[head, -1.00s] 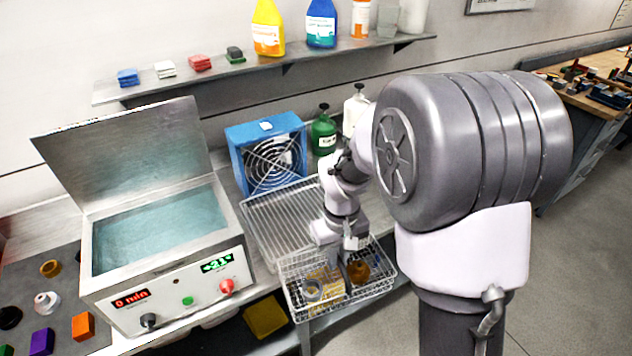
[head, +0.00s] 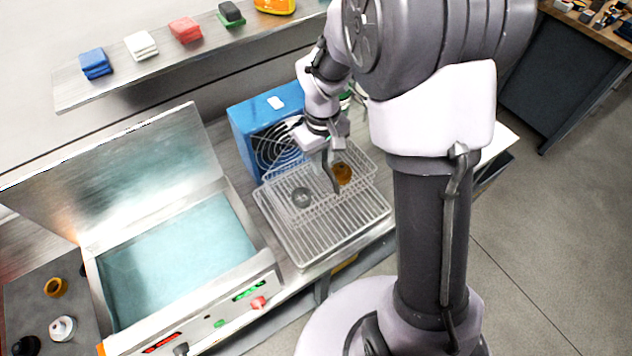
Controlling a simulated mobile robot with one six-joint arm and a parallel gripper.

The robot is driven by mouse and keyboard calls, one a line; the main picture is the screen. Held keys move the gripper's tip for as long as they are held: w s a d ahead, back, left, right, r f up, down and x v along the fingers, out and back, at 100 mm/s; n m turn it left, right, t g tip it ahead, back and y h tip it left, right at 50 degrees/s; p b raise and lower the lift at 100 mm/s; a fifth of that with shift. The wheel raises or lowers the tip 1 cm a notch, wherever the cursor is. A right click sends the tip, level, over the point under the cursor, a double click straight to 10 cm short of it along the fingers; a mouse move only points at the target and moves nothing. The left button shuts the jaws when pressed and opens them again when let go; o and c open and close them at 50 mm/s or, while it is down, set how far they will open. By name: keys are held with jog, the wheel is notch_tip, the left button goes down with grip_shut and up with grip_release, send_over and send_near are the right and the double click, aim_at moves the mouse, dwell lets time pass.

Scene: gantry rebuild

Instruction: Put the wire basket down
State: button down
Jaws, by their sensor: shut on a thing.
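The wire basket (head: 318,205) is in the middle of the head view, over the wire drying rack (head: 345,226) in front of the blue fan. My gripper (head: 331,182) is shut on the basket, reaching down into it from above. A clear grey round part (head: 301,197) and an amber part (head: 342,173) lie in the basket. The basket looks about level. I cannot tell whether its bottom touches the rack or hangs just above it.
The blue box fan (head: 262,112) stands close behind the basket. The open steel bath (head: 175,262) with its raised lid (head: 120,180) is to the left. The front part of the rack is bare.

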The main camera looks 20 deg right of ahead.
aim_at(322, 186)
notch_tip(322, 186, down, 7)
jog(key=shift+s+d+r+b, duration=0.1)
jog(key=shift+r+b, duration=0.05)
jog(key=shift+b, duration=0.45)
jog(key=shift+r, duration=0.1)
jog(key=c, duration=1.4)
grip_release()
jog(key=shift+c, duration=0.2)
